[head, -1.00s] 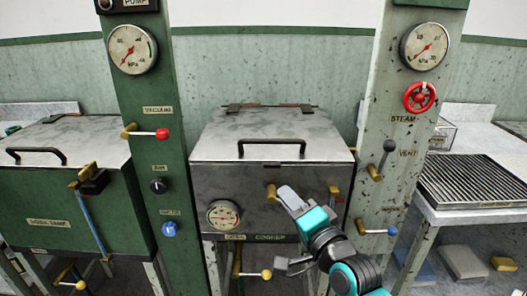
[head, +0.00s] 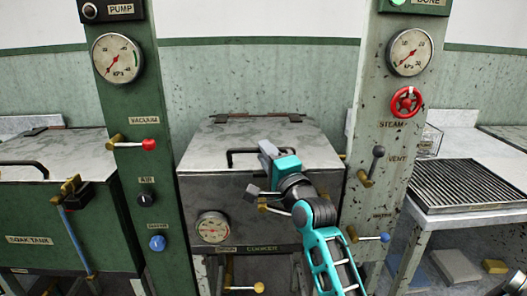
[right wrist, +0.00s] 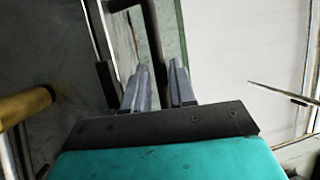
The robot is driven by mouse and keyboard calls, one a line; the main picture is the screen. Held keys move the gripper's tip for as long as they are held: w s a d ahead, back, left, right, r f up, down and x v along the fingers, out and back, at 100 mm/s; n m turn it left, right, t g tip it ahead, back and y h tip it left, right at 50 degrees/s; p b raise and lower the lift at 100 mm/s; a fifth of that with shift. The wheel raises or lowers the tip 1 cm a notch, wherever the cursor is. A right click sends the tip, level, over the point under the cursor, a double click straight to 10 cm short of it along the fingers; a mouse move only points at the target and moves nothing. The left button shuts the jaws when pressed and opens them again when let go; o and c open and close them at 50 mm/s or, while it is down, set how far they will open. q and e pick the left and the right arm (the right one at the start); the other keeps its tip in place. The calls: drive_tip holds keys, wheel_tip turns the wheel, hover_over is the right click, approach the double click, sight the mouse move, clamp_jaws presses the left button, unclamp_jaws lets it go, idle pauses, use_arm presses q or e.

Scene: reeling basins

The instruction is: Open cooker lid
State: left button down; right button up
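The cooker (head: 262,215) stands in the middle of the head view, and its grey metal lid (head: 205,150) lies shut on top. A black bar handle (head: 236,153) is fixed near the lid's front edge. My right gripper (head: 266,150) is at the right part of this handle and hides it there. In the right wrist view its two grey fingers (right wrist: 159,85) are apart, with the dark handle bar (right wrist: 152,40) running down between them. I see no firm grip on the bar.
A green post (head: 140,190) with gauge and valves stands left of the cooker. A pale post (head: 385,150) with a red steam wheel (head: 407,102) stands right. The soak tank (head: 50,225) is at far left, a slatted table (head: 470,213) at right.

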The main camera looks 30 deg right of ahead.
drive_tip(key=shift+x, duration=0.9)
clamp_jaws()
